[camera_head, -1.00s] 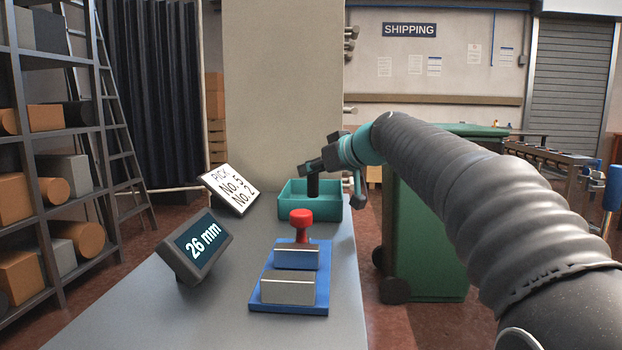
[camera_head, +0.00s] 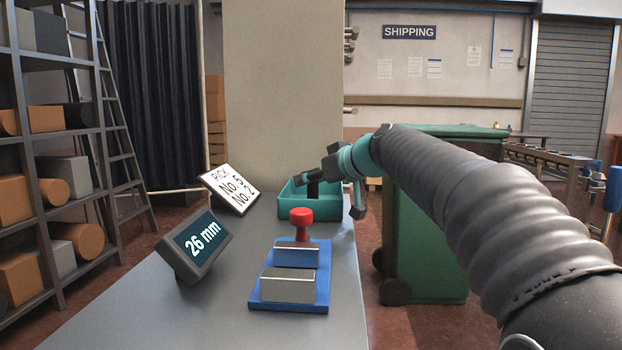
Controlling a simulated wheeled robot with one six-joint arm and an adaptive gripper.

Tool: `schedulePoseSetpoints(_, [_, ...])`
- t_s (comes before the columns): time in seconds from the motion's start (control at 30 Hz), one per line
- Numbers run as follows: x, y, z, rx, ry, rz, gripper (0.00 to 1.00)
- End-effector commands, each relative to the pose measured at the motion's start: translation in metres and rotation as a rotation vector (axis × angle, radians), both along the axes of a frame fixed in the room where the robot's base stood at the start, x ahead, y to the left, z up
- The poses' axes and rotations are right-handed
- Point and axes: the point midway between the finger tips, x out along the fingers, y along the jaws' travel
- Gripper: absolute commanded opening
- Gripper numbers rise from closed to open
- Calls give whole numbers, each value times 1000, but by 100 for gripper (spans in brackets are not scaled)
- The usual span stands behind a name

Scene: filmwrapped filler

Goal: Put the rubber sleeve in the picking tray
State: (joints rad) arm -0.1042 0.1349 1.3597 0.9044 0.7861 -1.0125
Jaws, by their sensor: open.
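The teal picking tray (camera_head: 296,212) stands on the grey bench near its far end. A short black upright cylinder, which looks like the rubber sleeve (camera_head: 313,189), shows at the tray, below and between the spread fingers of my gripper. Its lower end is hard to make out, so I cannot tell if it rests on the tray floor. My gripper (camera_head: 328,196) is open over the tray, with one finger reaching left and the other hanging at the tray's right side. Whether a finger touches the sleeve is unclear.
A blue fixture (camera_head: 289,307) with metal plates and a red knob (camera_head: 301,218) stands nearer on the bench. A display reading 26 mm (camera_head: 196,247) and a pick sign (camera_head: 229,190) are on the left. A green bin (camera_head: 430,250) stands right of the bench.

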Motion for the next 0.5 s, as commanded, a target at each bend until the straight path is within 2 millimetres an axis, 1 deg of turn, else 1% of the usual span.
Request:
schedulePoseSetpoints(0.17, [-2, -2, 5, 0, -1, -1, 50])
schedulePoseSetpoints(0.27, [-12, -13, 10, 0, -3, -4, 50])
schedulePoseSetpoints(0.5, [-45, -44, 28, 0, -3, -4, 50])
